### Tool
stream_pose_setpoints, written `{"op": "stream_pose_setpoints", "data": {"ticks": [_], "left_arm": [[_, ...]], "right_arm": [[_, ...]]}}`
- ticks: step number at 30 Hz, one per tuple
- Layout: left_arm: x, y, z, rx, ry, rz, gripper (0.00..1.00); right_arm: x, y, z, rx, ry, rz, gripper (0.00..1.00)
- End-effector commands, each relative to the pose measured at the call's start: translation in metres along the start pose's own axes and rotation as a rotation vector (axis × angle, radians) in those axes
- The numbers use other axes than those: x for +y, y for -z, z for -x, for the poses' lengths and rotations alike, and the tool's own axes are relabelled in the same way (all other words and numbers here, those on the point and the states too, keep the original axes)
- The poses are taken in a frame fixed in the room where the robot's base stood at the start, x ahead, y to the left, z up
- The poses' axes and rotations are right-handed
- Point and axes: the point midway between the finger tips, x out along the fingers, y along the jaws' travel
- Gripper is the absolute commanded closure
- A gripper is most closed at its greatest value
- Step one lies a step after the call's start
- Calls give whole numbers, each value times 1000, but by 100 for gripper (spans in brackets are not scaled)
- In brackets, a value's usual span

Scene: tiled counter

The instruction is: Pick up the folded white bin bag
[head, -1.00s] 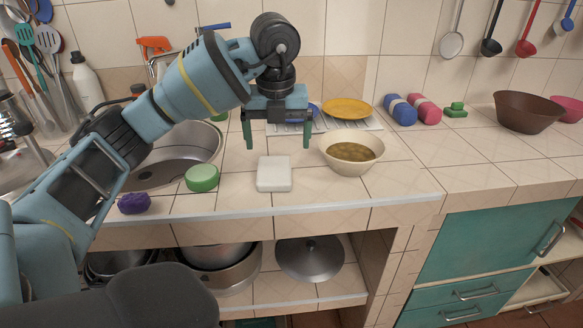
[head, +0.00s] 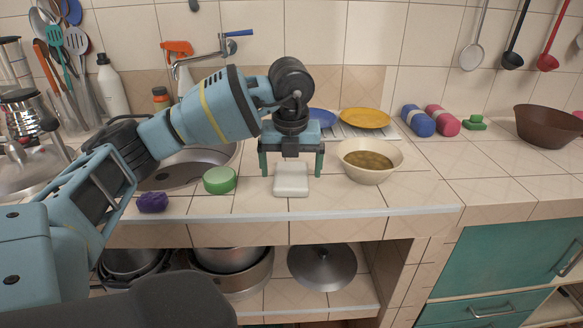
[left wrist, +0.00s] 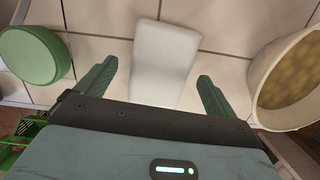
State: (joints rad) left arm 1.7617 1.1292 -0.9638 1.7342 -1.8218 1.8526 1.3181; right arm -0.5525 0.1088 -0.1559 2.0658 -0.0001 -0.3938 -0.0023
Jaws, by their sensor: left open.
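The folded white bin bag (head: 291,181) is a flat pale block lying on the tiled counter near its front edge. My left gripper (head: 291,175) is open above it, its green fingers apart, one to each side of the bag in the head view. In the left wrist view the bag (left wrist: 163,62) lies between and beyond the fingertips of the open gripper (left wrist: 155,75), with nothing held. I cannot tell the exact height of the fingertips above the counter. My right gripper is not in view.
A green round container (head: 219,181) stands left of the bag, and a purple bundle (head: 152,202) lies farther left. A cream bowl of soup (head: 370,163) stands close on the right. The sink (head: 185,172) is behind left. The counter at front right is clear.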

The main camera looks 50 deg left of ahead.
Motion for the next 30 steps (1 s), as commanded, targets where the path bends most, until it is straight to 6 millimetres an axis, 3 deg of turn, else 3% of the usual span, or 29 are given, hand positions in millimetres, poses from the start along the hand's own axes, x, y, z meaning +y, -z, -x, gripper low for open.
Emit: {"op": "stream_pose_setpoints", "data": {"ticks": [3,11,21,30], "left_arm": [[1,0,-9,1,-1,0,6],[0,0,-10,0,1,0,8],[0,0,-10,0,1,0,52],[0,0,-8,0,1,0,54]], "right_arm": [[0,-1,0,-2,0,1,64],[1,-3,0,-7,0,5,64],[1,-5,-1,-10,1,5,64],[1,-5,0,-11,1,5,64]]}}
